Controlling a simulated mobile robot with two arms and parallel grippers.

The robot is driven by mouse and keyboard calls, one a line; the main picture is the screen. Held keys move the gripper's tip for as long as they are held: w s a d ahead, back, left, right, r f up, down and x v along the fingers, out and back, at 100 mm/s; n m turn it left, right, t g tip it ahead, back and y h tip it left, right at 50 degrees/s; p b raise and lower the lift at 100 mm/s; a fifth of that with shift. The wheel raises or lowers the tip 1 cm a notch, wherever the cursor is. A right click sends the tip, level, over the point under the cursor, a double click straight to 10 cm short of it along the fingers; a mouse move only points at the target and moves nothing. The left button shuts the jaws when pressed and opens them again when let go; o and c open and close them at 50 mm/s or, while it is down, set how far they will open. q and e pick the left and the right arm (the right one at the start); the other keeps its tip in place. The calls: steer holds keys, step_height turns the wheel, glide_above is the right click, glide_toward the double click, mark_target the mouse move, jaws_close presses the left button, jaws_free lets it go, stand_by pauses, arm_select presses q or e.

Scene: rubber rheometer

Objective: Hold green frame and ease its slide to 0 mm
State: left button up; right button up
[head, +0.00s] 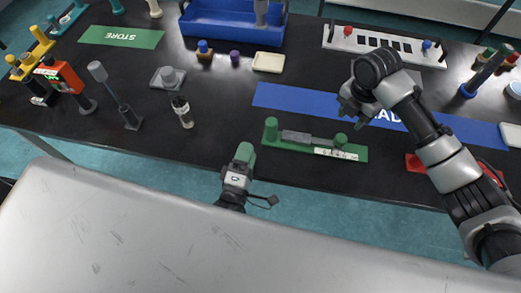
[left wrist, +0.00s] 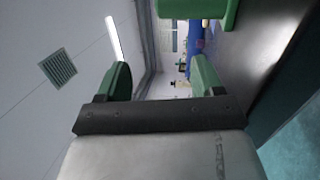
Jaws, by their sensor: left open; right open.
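The green frame (head: 350,152) lies near the table's front edge in the head view, with a green post at its left end and another toward the right. A grey slide (head: 300,137) lies between the posts, and a white scale strip (head: 336,154) runs along the front right. My left gripper (head: 244,153) is open and empty at the table edge, left of the frame and apart from it. Its spread green fingers show in the left wrist view (left wrist: 163,78), with a green part (left wrist: 213,12) beyond them. My right gripper (head: 354,106) is open above the blue mat, behind the frame's right end.
The blue mat (head: 285,97) lies behind the frame. A red item (head: 414,163) is partly hidden by my right arm. A dark-bodied bottle (head: 182,112) and a grey tool stand (head: 130,118) are left. Bare table lies between them and the frame.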

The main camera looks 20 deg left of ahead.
mark_target(274, 121)
arm_select(q)
steer(key=n, duration=0.1)
steer(key=w+n, duration=0.1)
steer(key=n, duration=0.1)
steer(key=r+n, duration=0.1)
steer(key=n, duration=0.1)
steer(key=shift+w+d, duration=0.2)
steer(key=shift+d, duration=0.2)
steer(key=n, duration=0.3)
steer(key=d+n+g, duration=0.1)
steer(key=n, duration=0.1)
steer(key=shift+w+n+h, duration=0.3)
steer(key=shift+w, duration=0.1)
steer(key=shift+d+n+g, duration=0.15)
steer(key=shift+n+g, duration=0.15)
steer(key=shift+n, duration=0.7)
steer(key=n, duration=0.2)
steer(key=d+f+n, duration=0.1)
steer(key=n, duration=0.1)
steer(key=shift+s+g, duration=0.15)
steer(key=shift+g, duration=0.25)
steer(key=shift+f+n, duration=0.1)
steer(key=shift+n, duration=0.2)
steer(key=w, duration=0.7)
steer(key=w+d, duration=0.1)
steer(key=w, duration=0.2)
steer(key=shift+w, duration=0.35)
